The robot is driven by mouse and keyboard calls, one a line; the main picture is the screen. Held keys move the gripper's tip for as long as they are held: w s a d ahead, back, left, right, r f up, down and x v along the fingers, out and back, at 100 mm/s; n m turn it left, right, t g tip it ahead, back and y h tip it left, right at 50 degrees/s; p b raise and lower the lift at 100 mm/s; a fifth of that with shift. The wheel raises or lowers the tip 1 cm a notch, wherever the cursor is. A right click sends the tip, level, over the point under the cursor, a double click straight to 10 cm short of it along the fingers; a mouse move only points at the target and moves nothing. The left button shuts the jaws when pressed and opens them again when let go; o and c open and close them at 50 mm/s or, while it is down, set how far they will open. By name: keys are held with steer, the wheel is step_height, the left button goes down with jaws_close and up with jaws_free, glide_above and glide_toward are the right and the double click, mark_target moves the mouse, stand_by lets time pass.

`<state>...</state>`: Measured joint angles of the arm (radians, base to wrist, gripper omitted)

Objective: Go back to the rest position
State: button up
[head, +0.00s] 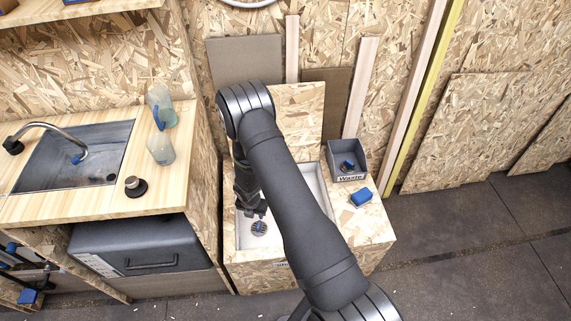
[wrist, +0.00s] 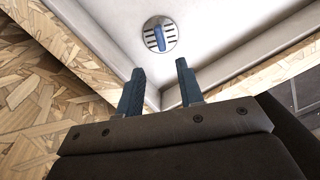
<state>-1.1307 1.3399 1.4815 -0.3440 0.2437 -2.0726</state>
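My gripper (wrist: 158,84) shows in the wrist view with its two blue-grey fingers apart and nothing between them. In the head view my gripper (head: 250,208) hangs over the left side of a white-lined tray or basin (head: 314,180), partly hidden by my arm. A round grey slotted piece with a blue bar (head: 259,228) lies on the basin floor close to the gripper. It also shows in the wrist view (wrist: 160,36), beyond the fingertips and apart from them.
A grey bin marked Waste (head: 348,177) with a blue item inside stands on the right of the wooden bench. A blue block (head: 361,197) lies near it.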

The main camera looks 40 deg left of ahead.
mark_target(258, 224)
steer(key=f, duration=0.4)
steer(key=w+f, duration=0.1)
steer(key=f, duration=0.7)
steer(key=shift+w+a, duration=0.15)
steer(key=shift+a, duration=0.15)
steer(key=shift+r, duration=0.1)
